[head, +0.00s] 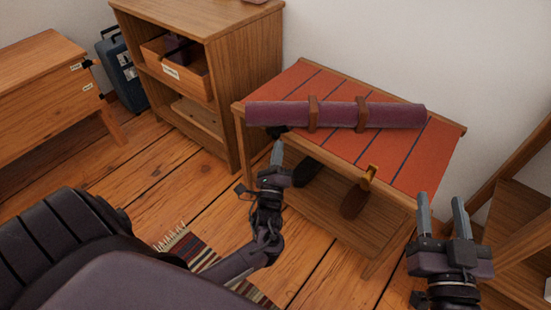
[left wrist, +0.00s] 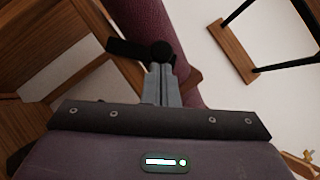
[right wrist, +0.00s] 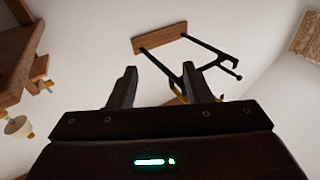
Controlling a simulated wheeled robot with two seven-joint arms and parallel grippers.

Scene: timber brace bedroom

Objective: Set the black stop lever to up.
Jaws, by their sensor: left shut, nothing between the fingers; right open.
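A black lever (left wrist: 128,47) with a round knob or hub (left wrist: 162,51) shows in the left wrist view, its flat arm pointing left. In the head view, a small dark part (head: 277,131) at the front edge of the red-topped bench (head: 425,158) appears to be this lever, mostly hidden below the roll. My left gripper (head: 277,150) is shut and empty, its fingertips (left wrist: 161,72) just at the hub. I cannot tell whether they touch it. My right gripper (head: 440,205) is open and empty, right of the bench's front corner.
A maroon roll (head: 390,115) with brown straps lies on the bench. An orange-brown upright piece (head: 370,174) stands at its front edge, with dark footwear (head: 355,202) below. A wooden cabinet (head: 235,70) stands left behind, a shelf unit (head: 515,220) at right.

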